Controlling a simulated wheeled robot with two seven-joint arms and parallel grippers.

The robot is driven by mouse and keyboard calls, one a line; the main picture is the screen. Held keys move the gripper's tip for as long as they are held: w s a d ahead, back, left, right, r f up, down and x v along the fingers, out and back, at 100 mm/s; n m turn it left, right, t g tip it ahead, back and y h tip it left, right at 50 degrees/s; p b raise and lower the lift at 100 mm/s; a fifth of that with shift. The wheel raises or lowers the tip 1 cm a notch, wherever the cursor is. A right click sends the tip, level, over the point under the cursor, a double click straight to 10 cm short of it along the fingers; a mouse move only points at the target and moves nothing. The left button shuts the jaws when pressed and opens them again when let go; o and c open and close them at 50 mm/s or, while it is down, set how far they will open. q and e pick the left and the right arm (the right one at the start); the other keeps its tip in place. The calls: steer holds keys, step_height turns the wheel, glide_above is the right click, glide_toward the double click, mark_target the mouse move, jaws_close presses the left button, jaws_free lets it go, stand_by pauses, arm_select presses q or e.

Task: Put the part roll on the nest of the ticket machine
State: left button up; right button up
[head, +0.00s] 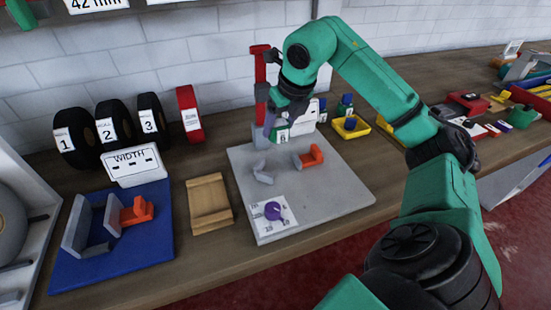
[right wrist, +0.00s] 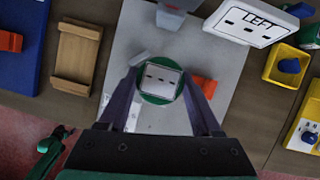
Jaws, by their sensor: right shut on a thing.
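My right gripper (head: 273,128) is over the back of the grey base plate (head: 330,195). It is shut on a round green part with a white label, which I take as the part roll (right wrist: 160,82); the roll also shows in the head view (head: 283,134). The roll is between the fingertips, seemingly above the plate. The plate bears grey angled pieces (head: 262,172), an orange block (head: 309,158) and a white card with a purple knob (head: 273,210). A red post (head: 261,80) stands behind. I cannot clearly tell which piece is the nest. My left gripper seems to show small in the right wrist view (right wrist: 66,133).
A wooden tray (head: 209,218) and a blue board (head: 75,272) with grey and orange pieces lie left of the plate. Numbered black rolls (head: 112,124) stand at the wall. A yellow tray (head: 350,134) is right of the plate. A LEFT sign (right wrist: 245,20) stands near the back.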

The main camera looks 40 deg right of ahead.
step_height(320, 180, down, 12)
steer(key=shift+a+r+b, duration=0.15)
steer(key=shift+b, duration=1)
steer(key=shift+w, duration=0.1)
steer(key=shift+f, duration=0.25)
arm_select(q)
steer(key=f, duration=0.3)
steer(key=shift+a+f, duration=0.3)
steer(key=shift+a, duration=0.05)
arm_select(e)
steer(key=o, duration=1.1)
arm_select(q)
steer(key=shift+r, duration=0.1)
arm_select(e)
steer(key=shift+r, duration=0.1)
